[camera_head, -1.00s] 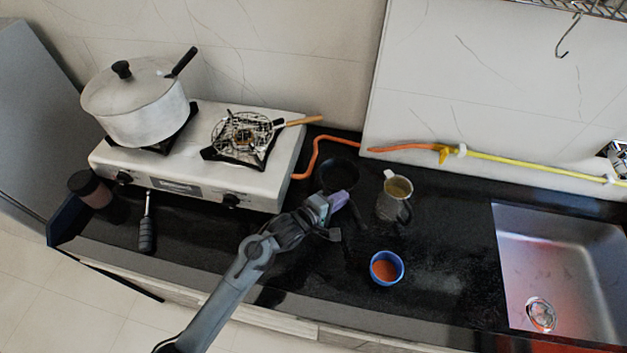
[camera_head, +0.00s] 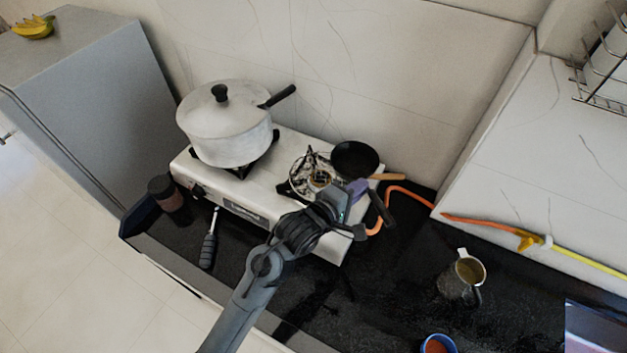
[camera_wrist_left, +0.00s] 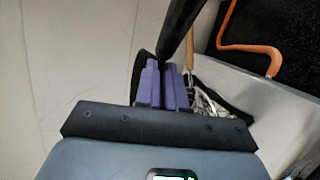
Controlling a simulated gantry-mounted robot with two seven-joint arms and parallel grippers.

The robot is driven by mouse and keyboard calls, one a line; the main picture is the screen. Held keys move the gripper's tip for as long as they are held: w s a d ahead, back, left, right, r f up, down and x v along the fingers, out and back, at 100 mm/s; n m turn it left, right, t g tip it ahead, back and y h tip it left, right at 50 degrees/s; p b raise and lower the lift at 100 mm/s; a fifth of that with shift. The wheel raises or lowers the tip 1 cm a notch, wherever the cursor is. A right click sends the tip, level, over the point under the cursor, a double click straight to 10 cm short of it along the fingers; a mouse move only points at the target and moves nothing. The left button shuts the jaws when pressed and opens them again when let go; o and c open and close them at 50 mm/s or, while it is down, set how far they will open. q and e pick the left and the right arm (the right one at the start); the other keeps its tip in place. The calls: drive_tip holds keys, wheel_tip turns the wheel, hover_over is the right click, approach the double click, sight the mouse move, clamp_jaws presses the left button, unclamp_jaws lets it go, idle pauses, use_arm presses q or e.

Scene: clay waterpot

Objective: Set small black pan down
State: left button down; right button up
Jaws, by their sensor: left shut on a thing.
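The small black pan (camera_head: 355,158) is held up over the right burner area of the white gas stove (camera_head: 240,206). Its handle (camera_head: 381,208) points down and to the right. My left gripper (camera_head: 357,190) is shut on the pan handle. In the left wrist view the purple fingers (camera_wrist_left: 168,82) close on the black handle (camera_wrist_left: 181,25), and part of the pan shows dark behind them. The right burner carries a wire rack (camera_head: 311,174), partly hidden by the pan and gripper. I cannot tell whether the pan touches the rack. My right gripper is not in view.
A lidded white pot (camera_head: 228,135) stands on the left burner. A wooden handle (camera_head: 388,177) sticks out right of the rack. An orange hose (camera_head: 408,194) runs beside the stove. A metal jug (camera_head: 461,278) and a blue cup (camera_head: 438,344) stand on the black counter.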

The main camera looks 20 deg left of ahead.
use_arm(q)
drive_tip(key=a+f, duration=0.2)
drive_tip(key=a, duration=0.1)
drive_tip(key=w+a+f, duration=0.1)
drive_tip(key=a+f, duration=0.1)
drive_tip(key=a, duration=0.1)
drive_tip(key=w+a+f, duration=0.1)
drive_tip(key=a, duration=0.2)
drive_tip(key=shift+a+f, duration=0.3)
drive_tip(key=shift+f, duration=0.1)
drive_tip(key=shift+f+b, duration=0.4)
drive_tip(key=shift+f, duration=1.7)
drive_tip(key=c, duration=1.5)
unclamp_jaws()
drive_tip(key=shift+f, duration=0.2)
